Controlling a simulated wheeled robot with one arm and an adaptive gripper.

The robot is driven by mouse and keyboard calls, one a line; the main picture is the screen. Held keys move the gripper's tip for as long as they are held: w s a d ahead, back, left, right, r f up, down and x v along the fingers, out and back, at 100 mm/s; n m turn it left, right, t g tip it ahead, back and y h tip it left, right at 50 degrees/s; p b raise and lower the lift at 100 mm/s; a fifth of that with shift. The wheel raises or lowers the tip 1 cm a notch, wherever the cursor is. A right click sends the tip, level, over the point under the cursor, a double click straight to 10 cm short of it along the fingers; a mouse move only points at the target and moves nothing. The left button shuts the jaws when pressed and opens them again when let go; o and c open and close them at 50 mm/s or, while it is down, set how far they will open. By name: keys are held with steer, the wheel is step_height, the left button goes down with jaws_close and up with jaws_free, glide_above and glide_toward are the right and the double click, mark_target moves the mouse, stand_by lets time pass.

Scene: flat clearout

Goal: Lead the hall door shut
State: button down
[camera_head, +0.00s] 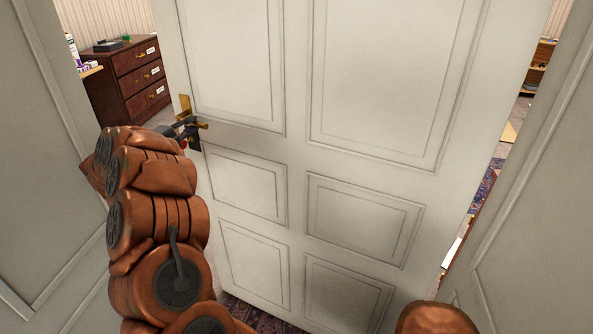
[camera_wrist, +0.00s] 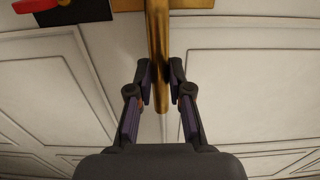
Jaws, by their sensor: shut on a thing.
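The hall door (camera_head: 297,145) is a pale panelled door standing ajar in front of me, with gaps to the rooms beyond on its left and right sides. Its brass handle (camera_head: 199,125) is at the door's left edge. In the wrist view the brass handle (camera_wrist: 158,60) runs down between the two fingers. My gripper (camera_wrist: 160,90) is shut on the handle. In the head view my gripper (camera_head: 182,130) is at the handle, partly hidden behind my arm. A red piece (camera_wrist: 37,5) on a dark part shows beside the handle in the wrist view.
Pale panelled surfaces stand close on the left (camera_head: 45,150) and right (camera_head: 540,200). Through the left gap a dark brown chest of drawers (camera_head: 132,78) stands in the room, with small items on top. A patterned rug (camera_head: 484,190) shows through the right gap.

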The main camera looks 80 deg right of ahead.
steer(key=shift+a+f, duration=0.1)
steer(key=shift+a, duration=0.05)
steer(key=shift+w+a+n+t+b, duration=0.1)
steer(key=shift+a+n+t+b, duration=0.3)
steer(key=shift+a+b, duration=1)
steer(key=shift+a, duration=0.3)
steer(key=shift+a+t+b, duration=0.4)
steer(key=shift+a+b, duration=0.6)
steer(key=shift+a, duration=0.5)
